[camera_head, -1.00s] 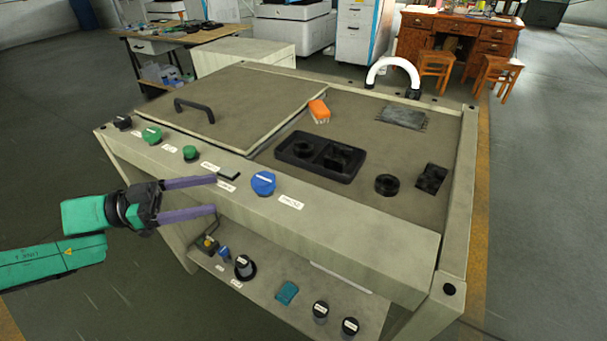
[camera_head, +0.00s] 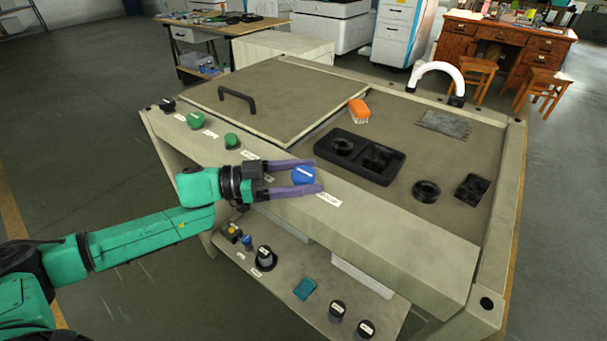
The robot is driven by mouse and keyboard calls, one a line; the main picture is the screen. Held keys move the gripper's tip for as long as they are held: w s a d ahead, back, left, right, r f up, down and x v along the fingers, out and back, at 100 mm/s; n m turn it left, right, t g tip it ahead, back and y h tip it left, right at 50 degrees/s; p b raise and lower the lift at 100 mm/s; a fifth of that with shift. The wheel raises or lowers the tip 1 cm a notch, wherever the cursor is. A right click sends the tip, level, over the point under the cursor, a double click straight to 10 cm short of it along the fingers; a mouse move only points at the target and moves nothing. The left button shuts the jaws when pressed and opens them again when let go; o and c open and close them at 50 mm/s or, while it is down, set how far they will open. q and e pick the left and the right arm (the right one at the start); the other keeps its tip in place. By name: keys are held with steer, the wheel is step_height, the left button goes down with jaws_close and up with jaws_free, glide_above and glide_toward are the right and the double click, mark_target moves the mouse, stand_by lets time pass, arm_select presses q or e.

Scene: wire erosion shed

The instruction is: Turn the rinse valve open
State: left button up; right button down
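A round blue knob (camera_head: 303,175) with a white stripe sits on the front ledge of the bench, above a small white label (camera_head: 328,200) that I cannot read. It looks like the rinse valve. My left gripper (camera_head: 317,175) reaches in from the left with its two purple fingers on either side of the blue knob. The fingers hide part of the knob's edges. My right gripper is not in view.
Two green knobs (camera_head: 196,120) (camera_head: 231,140) and a black one (camera_head: 169,105) line the ledge leftward. A lower shelf (camera_head: 285,268) holds dark knobs and a teal block (camera_head: 304,288). A black tray (camera_head: 346,160) and orange brush (camera_head: 359,110) lie behind.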

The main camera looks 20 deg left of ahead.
arm_select(q)
steer(key=c, duration=1)
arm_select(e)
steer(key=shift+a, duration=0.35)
